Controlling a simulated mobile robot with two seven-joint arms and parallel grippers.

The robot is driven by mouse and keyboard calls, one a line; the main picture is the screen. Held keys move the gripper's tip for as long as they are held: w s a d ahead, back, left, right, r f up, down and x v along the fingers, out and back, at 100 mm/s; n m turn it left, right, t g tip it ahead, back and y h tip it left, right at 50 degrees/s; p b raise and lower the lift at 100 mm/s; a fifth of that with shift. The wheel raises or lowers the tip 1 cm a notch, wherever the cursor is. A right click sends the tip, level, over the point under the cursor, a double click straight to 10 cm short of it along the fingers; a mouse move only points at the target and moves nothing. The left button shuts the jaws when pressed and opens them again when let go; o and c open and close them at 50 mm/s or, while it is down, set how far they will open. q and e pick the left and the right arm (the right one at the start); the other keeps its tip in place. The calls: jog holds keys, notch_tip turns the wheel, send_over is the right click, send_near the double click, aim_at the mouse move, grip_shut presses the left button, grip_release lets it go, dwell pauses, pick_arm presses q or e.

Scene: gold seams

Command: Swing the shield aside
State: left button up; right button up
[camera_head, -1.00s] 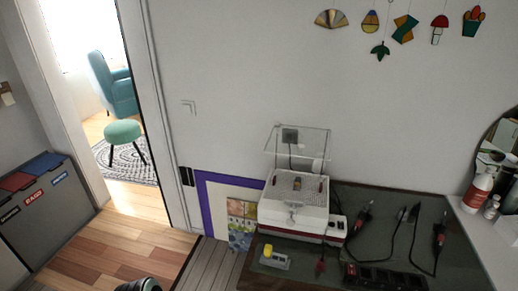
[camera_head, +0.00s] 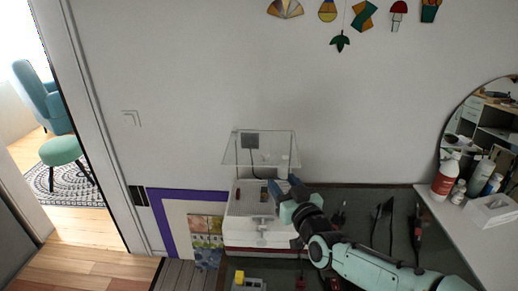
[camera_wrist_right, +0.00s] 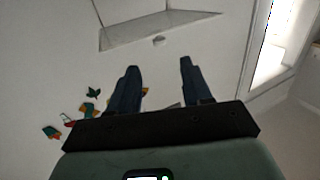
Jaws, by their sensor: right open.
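The shield (camera_head: 270,155) is a clear flat plate standing over the white grinder (camera_head: 243,237) on the bench. My right gripper (camera_head: 284,185) is just below the shield's right part in the head view, in front of the grinder's right side. In the wrist view its two dark fingers (camera_wrist_right: 158,65) are apart with nothing between them, and they appear clear of the shield. My left gripper is out of view.
Soldering tools (camera_head: 384,222) lie on the dark bench right of the grinder, partly behind my right arm. A yellow-and-grey block (camera_head: 246,282) is at the front. Bottles (camera_head: 445,178) stand on the white surface at right. Glass ornaments (camera_head: 340,40) hang above.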

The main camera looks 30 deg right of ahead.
aim_at(266, 155)
jog(key=w+p, duration=0.1)
jog(key=w, duration=0.3)
jog(key=w+d+p, duration=0.1)
jog(key=w, duration=0.3)
jog(key=w+d+r+p, duration=0.1)
jog(key=w, duration=0.3)
jog(key=shift+w+d+p, duration=0.1)
jog(key=shift+w+p, duration=0.15)
jog(key=shift+p, duration=0.05)
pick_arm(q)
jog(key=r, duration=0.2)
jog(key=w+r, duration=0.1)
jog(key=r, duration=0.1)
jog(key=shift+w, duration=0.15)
pick_arm(e)
grip_shut()
